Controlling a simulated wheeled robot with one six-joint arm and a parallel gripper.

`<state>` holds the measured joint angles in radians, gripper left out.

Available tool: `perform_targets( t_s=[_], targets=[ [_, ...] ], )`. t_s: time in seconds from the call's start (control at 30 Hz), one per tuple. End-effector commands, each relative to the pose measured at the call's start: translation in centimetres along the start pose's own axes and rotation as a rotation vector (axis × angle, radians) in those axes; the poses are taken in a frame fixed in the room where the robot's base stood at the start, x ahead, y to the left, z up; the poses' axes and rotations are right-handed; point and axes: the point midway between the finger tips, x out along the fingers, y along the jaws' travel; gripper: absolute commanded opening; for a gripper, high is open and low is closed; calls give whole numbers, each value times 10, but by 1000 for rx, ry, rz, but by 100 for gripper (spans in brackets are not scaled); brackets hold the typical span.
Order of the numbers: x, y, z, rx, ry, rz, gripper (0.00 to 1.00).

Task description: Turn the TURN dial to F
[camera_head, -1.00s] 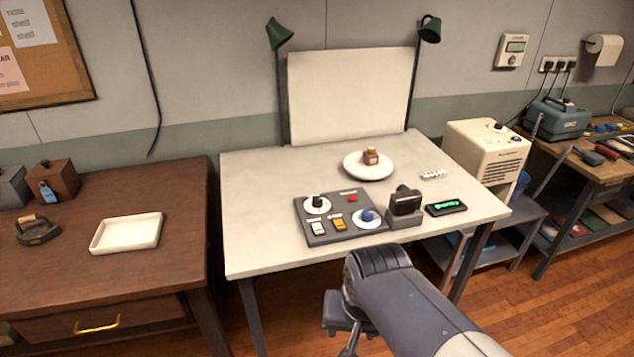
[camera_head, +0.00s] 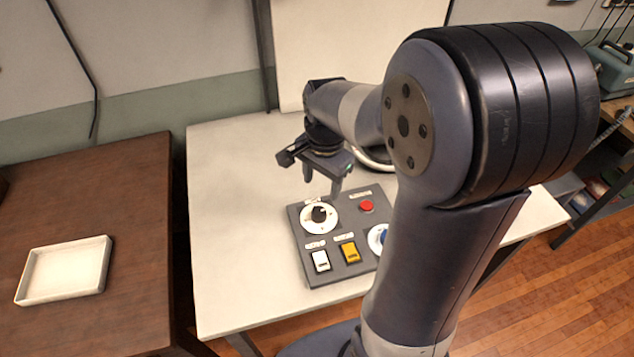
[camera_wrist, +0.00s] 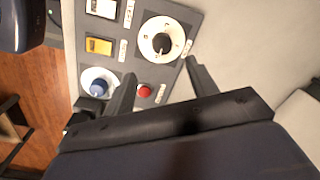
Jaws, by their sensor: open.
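The grey control panel (camera_head: 338,270) lies on the pale table. A dial with a black knob (camera_head: 318,214) on a round white plate is at its upper left; I take it to be the TURN dial, but its label and letters are too small to read. The dial also shows in the wrist view (camera_wrist: 160,42). My gripper (camera_head: 322,188) is above the panel's far edge, just behind and above the dial. In the wrist view my gripper (camera_wrist: 160,85) has its fingers spread and nothing between them, with the dial beyond the fingertips.
The panel also bears a red button (camera_head: 366,206), a white switch (camera_head: 320,261), a yellow switch (camera_head: 350,252) and a blue knob (camera_wrist: 99,87) on a white disc. A white tray (camera_head: 64,270) sits on the brown table at left. The pale table is clear left of the panel.

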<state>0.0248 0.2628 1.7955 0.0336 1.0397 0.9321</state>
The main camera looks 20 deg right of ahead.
Motion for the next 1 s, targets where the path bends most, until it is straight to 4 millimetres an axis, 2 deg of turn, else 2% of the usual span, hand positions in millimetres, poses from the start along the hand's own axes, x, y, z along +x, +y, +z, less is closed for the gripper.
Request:
perform_targets(
  t_s=[0.23,0.6,0.8,1.0],
  targets=[
    [19,-1,0,10,-5,6,55],
    [86,0,0,9,-5,6,55],
    [104,-1,0,8,-3,3,55],
    [109,-1,-1,8,-2,1,55]
  ],
)
